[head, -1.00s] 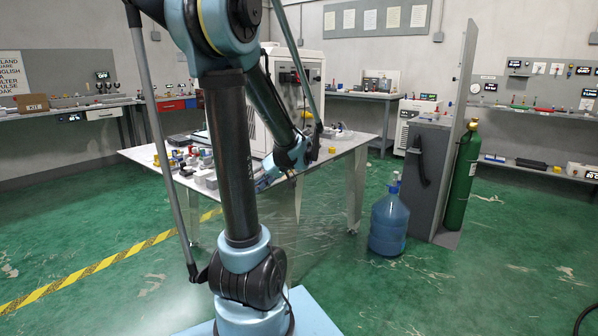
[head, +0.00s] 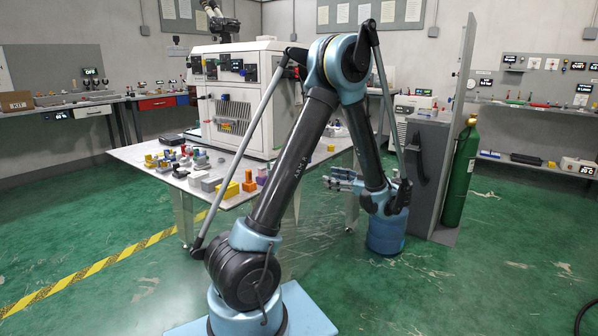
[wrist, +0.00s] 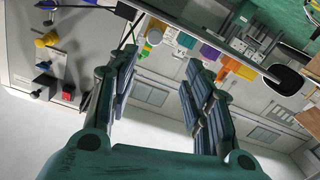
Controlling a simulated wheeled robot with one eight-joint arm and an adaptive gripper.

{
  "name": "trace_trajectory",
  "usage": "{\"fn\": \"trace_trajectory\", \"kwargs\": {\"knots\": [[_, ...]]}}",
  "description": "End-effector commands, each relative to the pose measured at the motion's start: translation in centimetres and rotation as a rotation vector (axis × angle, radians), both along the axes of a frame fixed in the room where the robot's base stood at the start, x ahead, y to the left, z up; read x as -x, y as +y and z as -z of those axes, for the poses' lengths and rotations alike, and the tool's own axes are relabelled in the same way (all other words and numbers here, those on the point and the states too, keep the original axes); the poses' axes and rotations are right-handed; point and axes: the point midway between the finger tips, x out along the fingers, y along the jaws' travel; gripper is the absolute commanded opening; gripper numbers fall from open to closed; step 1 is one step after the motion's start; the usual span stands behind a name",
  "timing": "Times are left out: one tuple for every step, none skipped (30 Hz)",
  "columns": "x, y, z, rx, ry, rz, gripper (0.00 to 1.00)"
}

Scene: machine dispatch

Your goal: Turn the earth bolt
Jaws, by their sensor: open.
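Small coloured parts crowd the table's front left, including a yellow block (head: 228,190) and a purple block (head: 262,175). A grey cabinet (head: 428,165) and green cylinder (head: 461,175) stand at right. The right foreground floor is mostly clear.

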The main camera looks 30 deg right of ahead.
Motion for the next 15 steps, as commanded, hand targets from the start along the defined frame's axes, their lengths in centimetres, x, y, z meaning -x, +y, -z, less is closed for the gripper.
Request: {"fn": "trace_trajectory", "kwargs": {"knots": [[0.8, -0.6, 0.2, 0.013, -0.021, 0.011, 0.46], [1.1, -0.8, 0.3, 0.019, -0.030, 0.014, 0.46], [1.4, -1.0, 0.4, 0.027, -0.040, 0.018, 0.46], [1.5, -1.2, 0.4, 0.031, -0.046, 0.021, 0.46], [1.6, -1.3, 0.5, 0.034, -0.051, 0.022, 0.46], [1.6, -1.3, 0.5, 0.037, -0.055, 0.024, 0.46], [1.5, -1.3, 0.5, 0.037, -0.056, 0.025, 0.46], [1.3, -1.3, 0.5, 0.038, -0.057, 0.025, 0.46], [1.0, -1.1, 0.5, 0.038, -0.056, 0.025, 0.46], [0.7, -1.0, 0.5, 0.037, -0.056, 0.026, 0.46], [0.3, -0.9, 0.5, 0.037, -0.056, 0.026, 0.46], [-0.2, -0.7, 0.5, 0.037, -0.056, 0.026, 0.46], [-0.6, -0.5, 0.4, 0.038, -0.055, 0.027, 0.46], [-1.1, -0.3, 0.5, 0.037, -0.054, 0.027, 0.46], [-1.7, -0.1, 0.4, 0.037, -0.055, 0.028, 0.46]]}}
